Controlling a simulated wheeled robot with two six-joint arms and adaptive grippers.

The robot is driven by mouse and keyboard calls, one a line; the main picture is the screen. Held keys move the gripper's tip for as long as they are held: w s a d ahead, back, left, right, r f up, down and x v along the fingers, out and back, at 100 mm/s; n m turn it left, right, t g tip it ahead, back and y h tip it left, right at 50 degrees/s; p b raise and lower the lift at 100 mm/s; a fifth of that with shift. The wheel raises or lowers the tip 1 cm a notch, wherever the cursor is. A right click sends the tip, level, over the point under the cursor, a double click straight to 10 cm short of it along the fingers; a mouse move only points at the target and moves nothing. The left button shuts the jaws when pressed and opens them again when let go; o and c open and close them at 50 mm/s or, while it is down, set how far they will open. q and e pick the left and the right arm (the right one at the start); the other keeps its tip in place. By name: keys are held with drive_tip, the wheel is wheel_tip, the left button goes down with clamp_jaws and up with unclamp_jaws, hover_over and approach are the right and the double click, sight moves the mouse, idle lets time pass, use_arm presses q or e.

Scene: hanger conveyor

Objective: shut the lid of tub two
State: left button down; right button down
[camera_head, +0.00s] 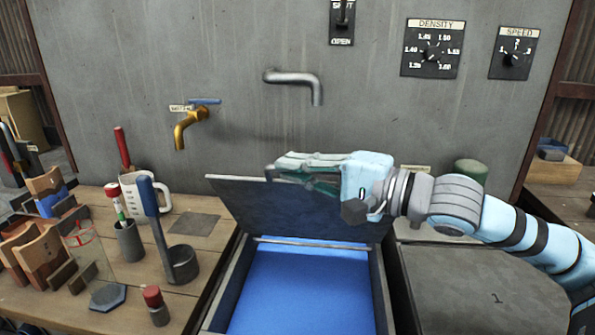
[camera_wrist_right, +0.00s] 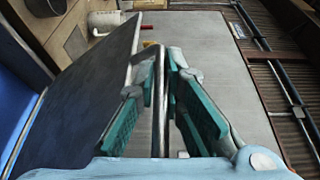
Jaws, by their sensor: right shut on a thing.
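The open tub (camera_head: 381,285) stands at the front centre with bright blue liquid (camera_head: 303,290) inside. No number shows on it. Its dark grey lid (camera_head: 265,210) is raised, leaning up at the tub's back edge; it also shows in the right wrist view (camera_wrist_right: 85,100). My right gripper (camera_head: 285,168) is at the lid's upper edge, its teal-padded fingers (camera_wrist_right: 160,85) shut around a thin grey metal bar (camera_wrist_right: 159,110) beside the lid, seemingly the lid's handle. My left gripper is not in view.
A shut lid marked 1 (camera_head: 470,285) lies to the right, under my right arm. A steel spout (camera_head: 300,78) and a brass tap (camera_head: 190,125) jut from the wall. A ladle (camera_head: 180,265), a white jug (camera_head: 145,195) and a pot (camera_head: 128,240) crowd the left bench.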

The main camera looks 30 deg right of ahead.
drive_tip(key=c, duration=1.7)
unclamp_jaws()
drive_tip(key=shift+d, duration=0.15)
drive_tip(key=shift+w+r, duration=0.1)
